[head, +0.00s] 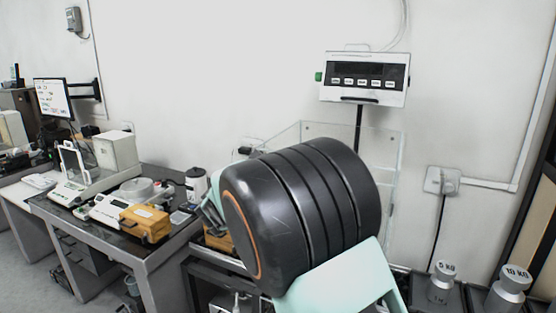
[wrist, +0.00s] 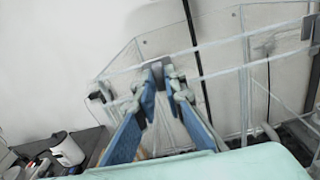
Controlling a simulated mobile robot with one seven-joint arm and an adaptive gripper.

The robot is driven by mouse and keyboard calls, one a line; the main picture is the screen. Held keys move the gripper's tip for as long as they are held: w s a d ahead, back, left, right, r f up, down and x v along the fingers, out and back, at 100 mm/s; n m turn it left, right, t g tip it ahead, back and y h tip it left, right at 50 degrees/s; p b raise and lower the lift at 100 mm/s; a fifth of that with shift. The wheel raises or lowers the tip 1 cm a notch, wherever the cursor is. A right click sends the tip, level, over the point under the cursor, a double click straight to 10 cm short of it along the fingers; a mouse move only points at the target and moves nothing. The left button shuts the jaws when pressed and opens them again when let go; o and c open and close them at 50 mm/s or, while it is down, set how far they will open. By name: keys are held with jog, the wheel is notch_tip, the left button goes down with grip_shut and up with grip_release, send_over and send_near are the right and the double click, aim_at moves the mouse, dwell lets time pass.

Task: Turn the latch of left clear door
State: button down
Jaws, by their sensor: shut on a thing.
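The clear enclosure (head: 391,160) stands behind my arm in the head view, which hides most of it. In the wrist view its clear panels, including a clear door (wrist: 205,95), fill the middle and right. In the head view my arm hides the gripper and latch.
A scale display (head: 363,78) stands on a pole behind the enclosure. Weights marked 5 KG (head: 443,282) and 10 KG (head: 511,290) stand at the right. A table at the left holds balances and an orange box (head: 145,223). A white canister (wrist: 67,150) is at the lower left.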

jog(key=shift+n, duration=0.3)
dwell(0.4)
jog(key=c, duration=2)
grip_release()
jog(key=v, duration=1.2)
